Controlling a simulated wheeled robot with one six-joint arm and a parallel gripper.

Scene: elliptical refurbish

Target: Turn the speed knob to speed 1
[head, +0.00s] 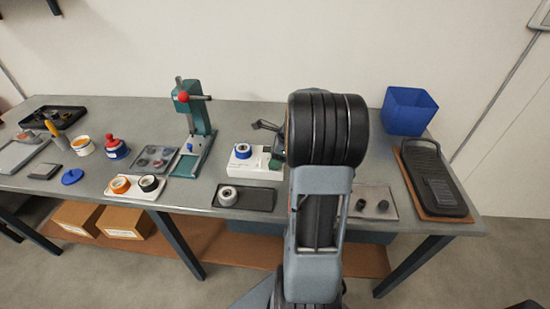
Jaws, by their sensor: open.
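No speed knob can be made out in the head view. A teal part (278,152) shows just left of my arm's large black joint, which hides most of what stands behind it; I cannot tell whether it belongs to the machine with the knob. A dark jointed piece (267,126) sticks out left of that joint above the bench and looks like part of my gripper, open, with the rest hidden. I see nothing held in it.
A white box (254,166) bears a blue roll (243,150). A teal press with a red ball (195,125) stands to its left. A dark tray (250,198) holds a grey roll (227,195). A blue bin (408,110) and black plate (436,180) are right. Bare grey bench (235,112) lies behind.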

